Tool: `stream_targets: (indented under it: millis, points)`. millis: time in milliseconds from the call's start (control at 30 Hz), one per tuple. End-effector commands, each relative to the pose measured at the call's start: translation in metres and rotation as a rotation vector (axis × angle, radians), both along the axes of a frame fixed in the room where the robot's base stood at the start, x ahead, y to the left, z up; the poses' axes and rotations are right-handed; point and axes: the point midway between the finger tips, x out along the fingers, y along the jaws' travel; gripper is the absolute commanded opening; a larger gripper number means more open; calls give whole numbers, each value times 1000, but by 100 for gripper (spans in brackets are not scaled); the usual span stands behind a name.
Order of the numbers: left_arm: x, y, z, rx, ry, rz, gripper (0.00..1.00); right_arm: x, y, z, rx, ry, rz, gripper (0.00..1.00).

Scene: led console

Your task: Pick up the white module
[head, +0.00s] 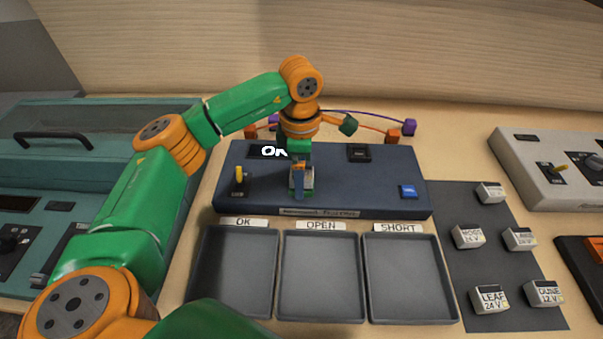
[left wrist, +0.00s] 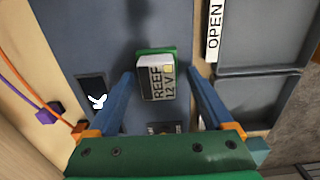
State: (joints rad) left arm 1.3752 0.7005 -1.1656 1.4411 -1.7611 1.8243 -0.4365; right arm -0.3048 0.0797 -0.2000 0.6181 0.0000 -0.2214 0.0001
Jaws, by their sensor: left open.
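A white module (left wrist: 158,82) labelled REEF 12 V sits on a green base on the blue tester (head: 390,178). In the head view this module (head: 309,180) is partly hidden behind my left gripper (head: 301,182). My left gripper is open above the tester. In the left wrist view its two blue fingers (left wrist: 162,78) stand on either side of the module, with gaps visible, so it is not gripped. My right gripper is not in view.
Several white-grey modules, including LEAF 24 V (head: 490,299) and DUNE 12 V (head: 544,293), lie on a dark mat (head: 455,215) at right. Empty trays marked OK (head: 235,270), OPEN (head: 320,275) and SHORT (head: 408,275) stand before the tester. Cables arch behind it.

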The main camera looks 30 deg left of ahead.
Motion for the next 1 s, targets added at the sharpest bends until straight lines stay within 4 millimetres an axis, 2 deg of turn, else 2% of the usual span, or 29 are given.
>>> stream_targets:
  millis: [167, 200, 500, 833, 933, 1000]
  points:
    - [0, 0, -2, -1, 0, 0, 85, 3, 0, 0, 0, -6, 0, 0]
    - [0, 0, -2, -1, 0, 0, 82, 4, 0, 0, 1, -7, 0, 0]
    - [0, 0, -2, -1, 0, 0, 1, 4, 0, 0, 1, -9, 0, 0]
    - [1, 0, 1, 0, -2, 0, 0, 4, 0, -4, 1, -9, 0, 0]
    - [1, 0, 13, -2, -5, 0, 0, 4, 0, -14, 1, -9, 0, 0]
    - [0, -1, 28, -3, -7, -2, 0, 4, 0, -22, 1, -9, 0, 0]
